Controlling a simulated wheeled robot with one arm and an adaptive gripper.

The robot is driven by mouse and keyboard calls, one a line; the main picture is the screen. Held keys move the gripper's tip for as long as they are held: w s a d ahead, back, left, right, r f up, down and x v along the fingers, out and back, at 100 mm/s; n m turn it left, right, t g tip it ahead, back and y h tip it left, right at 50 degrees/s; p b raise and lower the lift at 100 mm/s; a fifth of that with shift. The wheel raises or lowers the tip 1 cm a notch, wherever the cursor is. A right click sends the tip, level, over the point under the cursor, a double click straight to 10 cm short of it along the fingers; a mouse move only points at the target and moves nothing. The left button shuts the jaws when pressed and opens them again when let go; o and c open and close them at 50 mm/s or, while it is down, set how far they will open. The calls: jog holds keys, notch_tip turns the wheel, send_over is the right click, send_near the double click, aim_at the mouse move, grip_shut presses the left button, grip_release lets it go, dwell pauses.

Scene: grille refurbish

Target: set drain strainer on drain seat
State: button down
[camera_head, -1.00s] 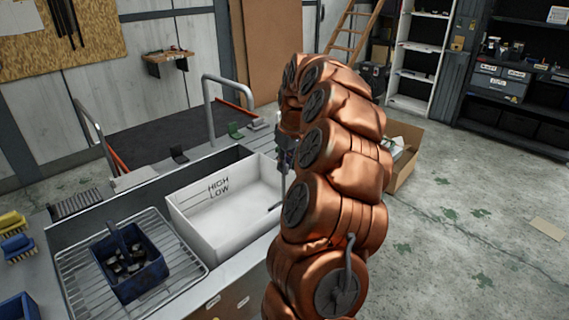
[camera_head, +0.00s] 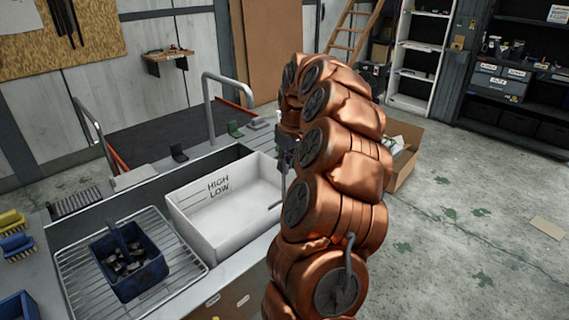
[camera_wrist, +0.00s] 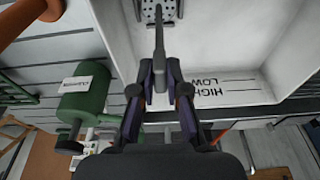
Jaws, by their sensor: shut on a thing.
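My gripper (camera_wrist: 159,92) is shut on a grey handle-like piece, which I take to be the drain strainer (camera_wrist: 158,48), in the wrist view. Its narrow stem runs up the picture toward a perforated grey plate at the top edge. I cannot tell whether that plate belongs to the strainer or lies on the sink floor. The white sink (camera_head: 225,220), marked HIGH and LOW, also shows in the wrist view (camera_wrist: 225,35). My gripper is over the sink's right side in the head view, mostly hidden by my arm. I cannot make out the drain seat clearly.
A wire rack (camera_head: 80,273) with a blue basket (camera_head: 130,262) stands left of the sink. A green labelled cylinder (camera_wrist: 84,105) is left of the gripper in the wrist view. The sink's left part looks clear.

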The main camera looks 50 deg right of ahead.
jog(key=c, duration=0.5)
grip_release()
jog(key=shift+c, duration=0.2)
jog(key=shift+r, duration=0.15)
notch_tip(320, 180, up, 6)
jog(key=s+p, duration=0.1)
jog(key=shift+s+r+p, duration=0.2)
jog(key=shift+r+p, duration=0.05)
jog(key=shift+p, duration=0.1)
dwell(0.9)
jog(key=shift+a, duration=0.15)
